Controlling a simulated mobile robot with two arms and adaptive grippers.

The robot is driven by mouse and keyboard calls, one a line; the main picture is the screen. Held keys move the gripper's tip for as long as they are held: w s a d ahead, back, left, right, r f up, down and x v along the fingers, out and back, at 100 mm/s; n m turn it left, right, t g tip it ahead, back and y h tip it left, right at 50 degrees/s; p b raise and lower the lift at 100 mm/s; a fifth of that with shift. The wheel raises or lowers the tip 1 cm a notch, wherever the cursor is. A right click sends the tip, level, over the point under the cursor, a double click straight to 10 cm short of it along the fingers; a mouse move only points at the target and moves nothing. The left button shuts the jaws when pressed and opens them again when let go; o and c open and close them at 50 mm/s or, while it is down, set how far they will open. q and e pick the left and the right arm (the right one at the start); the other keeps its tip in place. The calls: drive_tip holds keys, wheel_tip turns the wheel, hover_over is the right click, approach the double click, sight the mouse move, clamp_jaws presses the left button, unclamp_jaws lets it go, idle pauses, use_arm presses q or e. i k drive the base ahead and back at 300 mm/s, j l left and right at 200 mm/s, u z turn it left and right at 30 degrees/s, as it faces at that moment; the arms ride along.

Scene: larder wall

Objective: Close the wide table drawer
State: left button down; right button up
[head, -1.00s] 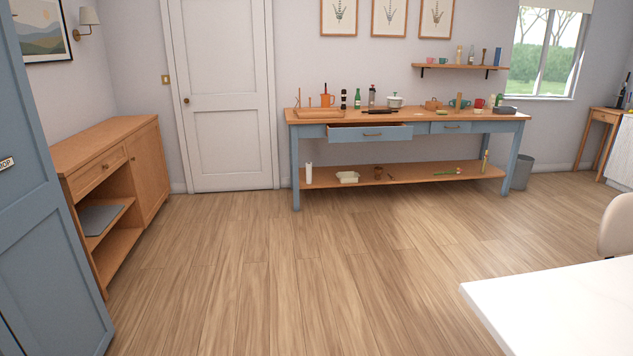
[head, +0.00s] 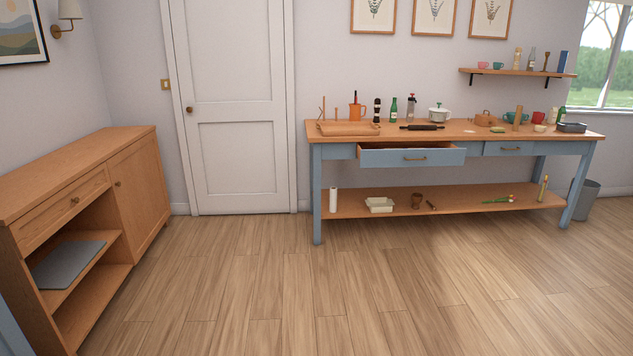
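The table has a wooden top and blue-grey legs. Neither of my grippers shows in the head view.
Open wooden floor (head: 290,290) lies before the table. A wooden sideboard (head: 100,160) with an open shelf stands at the left. A grey bin (head: 587,200) stands by the table's right end. Bottles, a pot and a rolling pin (head: 422,127) stand or lie on the tabletop.

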sight(435, 153)
drive_tip(key=i+z, duration=0.3)
drive_tip(key=i, duration=0.35)
drive_tip(key=i+z, duration=0.35)
drive_tip(key=i, duration=0.25)
drive_tip(key=i+j+z, duration=0.3)
drive_tip(key=i, duration=0.3)
drive_tip(key=i+l, duration=0.2)
drive_tip(key=i, duration=0.3)
drive_tip(key=i+l+z, duration=0.1)
drive_tip(key=i, duration=0.4)
drive_tip(key=i+l, duration=0.2)
drive_tip(key=i, duration=0.3)
drive_tip(key=i+l+z, duration=0.1)
drive_tip(key=i, duration=0.4)
